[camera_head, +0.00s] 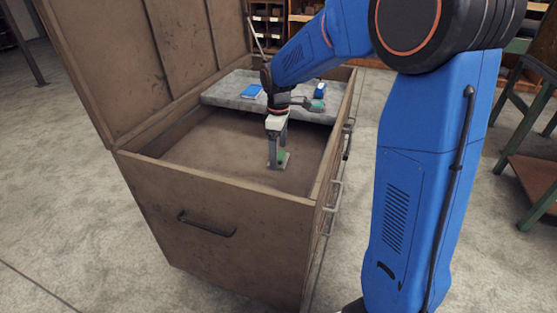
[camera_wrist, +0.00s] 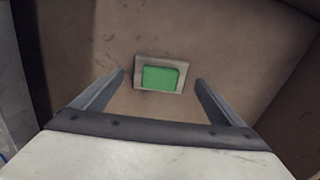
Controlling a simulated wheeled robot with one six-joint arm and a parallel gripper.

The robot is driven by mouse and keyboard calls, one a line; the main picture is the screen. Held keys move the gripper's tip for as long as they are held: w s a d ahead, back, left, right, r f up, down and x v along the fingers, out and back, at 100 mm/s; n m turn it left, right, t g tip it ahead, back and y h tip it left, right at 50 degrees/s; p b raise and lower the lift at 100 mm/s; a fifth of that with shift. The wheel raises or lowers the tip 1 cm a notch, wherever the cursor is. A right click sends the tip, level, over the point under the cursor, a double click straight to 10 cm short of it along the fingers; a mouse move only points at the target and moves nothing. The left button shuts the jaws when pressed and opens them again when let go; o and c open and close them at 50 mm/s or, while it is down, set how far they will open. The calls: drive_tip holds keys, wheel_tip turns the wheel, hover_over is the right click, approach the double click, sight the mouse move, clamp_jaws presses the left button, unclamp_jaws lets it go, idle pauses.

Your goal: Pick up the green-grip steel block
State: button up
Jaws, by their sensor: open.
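The steel block with the green grip (camera_wrist: 160,77) lies on the bottom of the brown chest. In the wrist view it is a grey rectangle with a green top, centred ahead of and between my two fingers. My gripper (camera_wrist: 160,92) is open and empty, with a finger on each side of the block and floor showing between. I cannot tell the exact height of the fingertips over the floor.
The open chest (camera_head: 215,198) has high walls around my gripper, with its lid raised at the left. A grey tray (camera_head: 225,92) spans its far end, holding a blue item (camera_head: 251,91) and a blue-and-white item (camera_head: 320,90). The chest floor around the block is clear.

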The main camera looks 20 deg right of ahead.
drive_tip(key=shift+f, duration=0.85)
drive_tip(key=c, duration=1.5)
drive_tip(key=shift+r, duration=0.15)
